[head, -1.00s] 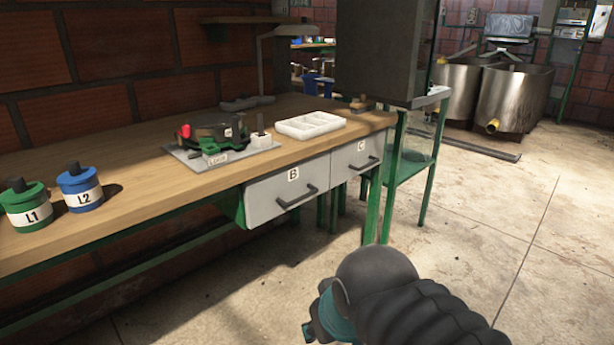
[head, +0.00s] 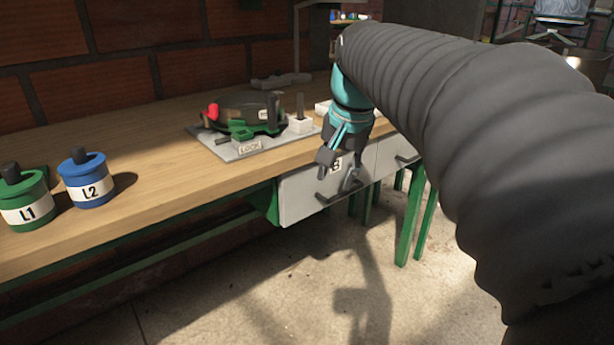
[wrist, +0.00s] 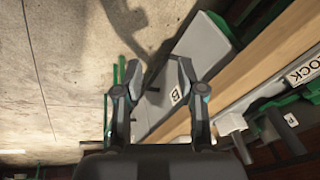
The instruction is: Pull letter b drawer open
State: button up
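The letter B drawer (head: 299,197) is a light grey front under the wooden bench top and looks closed. Its white B label (head: 336,165) is partly covered by my gripper in the head view. Its dark bar handle (head: 330,194) is also partly hidden. My gripper (head: 338,172) is just in front of this drawer, at the handle, with its fingers apart. In the wrist view, the fingers (wrist: 158,67) are spread, and the dark handle (wrist: 152,77) shows between them near the B label (wrist: 175,96). I cannot tell whether a finger touches the handle.
Drawer C (head: 395,155) is beside drawer B on the right. On the bench top (head: 150,200) are a green L1 canister (head: 24,199), a blue L2 canister (head: 87,180) and a lock fixture (head: 245,148). Green bench legs (head: 409,218) stand below. The floor in front is clear.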

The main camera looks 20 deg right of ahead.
jog(key=w+d+r+m+g+b, duration=0.1)
jog(key=w+d+m+b, duration=0.1)
jog(key=w+d+m, duration=0.6)
jog(key=n+b, duration=0.2)
jog(key=b, duration=0.1)
send_near(348, 192)
jog(key=shift+y, duration=0.4)
jog(key=x, duration=0.8)
jog(key=shift+w+d+f, duration=0.1)
jog(key=shift+w+d, duration=0.1)
jog(key=shift+d, duration=0.15)
grip_shut()
